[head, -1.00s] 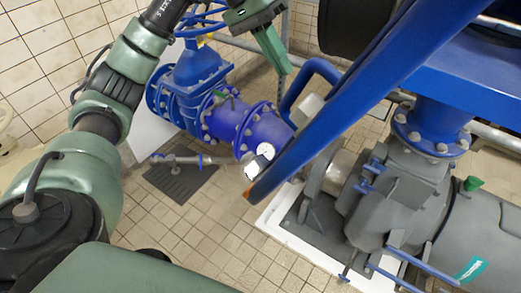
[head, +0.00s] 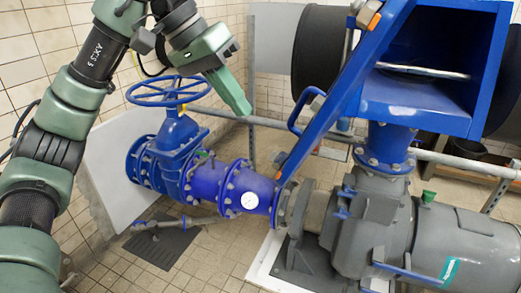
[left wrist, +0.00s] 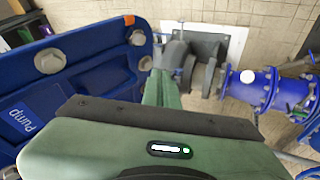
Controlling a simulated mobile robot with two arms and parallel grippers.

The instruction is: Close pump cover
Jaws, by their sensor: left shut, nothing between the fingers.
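The blue pump cover (head: 338,100) stands open, seen nearly edge-on in the head view, slanting down from the left side of the blue pump housing (head: 488,75). The housing's front is open and its inside shows. A blue bar handle (head: 303,110) sticks out from the cover's left side. My left gripper (head: 241,106) is shut and empty, left of the handle and apart from it. In the left wrist view, a blue panel (left wrist: 95,65) with a "Pump" label and large bolts lies left of the gripper finger (left wrist: 160,88). My right gripper is not in view.
A blue valve with a handwheel (head: 168,90) and a flanged blue pipe (head: 245,190) stand below and left of the gripper. The grey pump (head: 365,230) is under the housing. A grey rail (head: 235,114) runs along the tiled wall behind.

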